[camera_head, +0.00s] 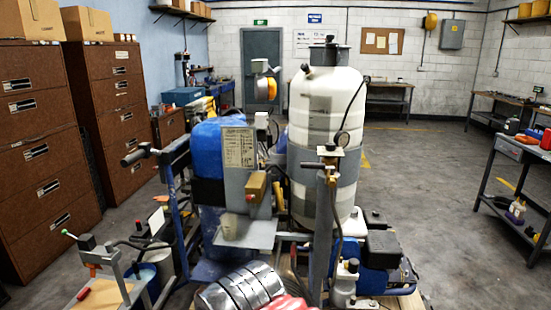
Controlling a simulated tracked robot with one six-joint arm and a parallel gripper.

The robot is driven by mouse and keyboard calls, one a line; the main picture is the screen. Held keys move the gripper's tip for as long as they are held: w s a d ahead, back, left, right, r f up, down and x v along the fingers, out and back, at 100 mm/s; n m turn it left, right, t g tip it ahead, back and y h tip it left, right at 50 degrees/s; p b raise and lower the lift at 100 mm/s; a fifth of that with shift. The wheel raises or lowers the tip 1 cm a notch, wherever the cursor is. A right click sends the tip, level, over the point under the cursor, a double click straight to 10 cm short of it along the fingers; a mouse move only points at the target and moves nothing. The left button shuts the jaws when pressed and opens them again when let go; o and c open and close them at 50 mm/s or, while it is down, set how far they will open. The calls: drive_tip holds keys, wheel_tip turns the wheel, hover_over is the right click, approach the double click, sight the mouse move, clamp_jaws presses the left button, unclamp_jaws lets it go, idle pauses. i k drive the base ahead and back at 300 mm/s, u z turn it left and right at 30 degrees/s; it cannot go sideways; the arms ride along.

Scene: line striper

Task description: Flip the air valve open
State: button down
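The line striper stands in front of me, with a tall white tank (326,115) and a blue tank (208,160). A grey post at its front carries a fitting with a brass-coloured part and a dark crossbar (328,167). Another brass-coloured block (256,186) is on the grey panel (239,148) to the left. I cannot tell for sure which fitting is the air valve, or its lever position. My gripper is not identifiable in this view.
Brown drawer cabinets (35,155) stand at left. A small stand with a green-tipped lever (90,250) is at lower left. A blue motor unit (378,262) sits low at the striper's right. A grey cart (515,160) is at far right. Open floor (430,190) lies between.

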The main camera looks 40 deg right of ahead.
sight(303, 164)
drive_tip(key=u, duration=0.3)
drive_tip(key=i, duration=1.6)
drive_tip(key=z, duration=0.5)
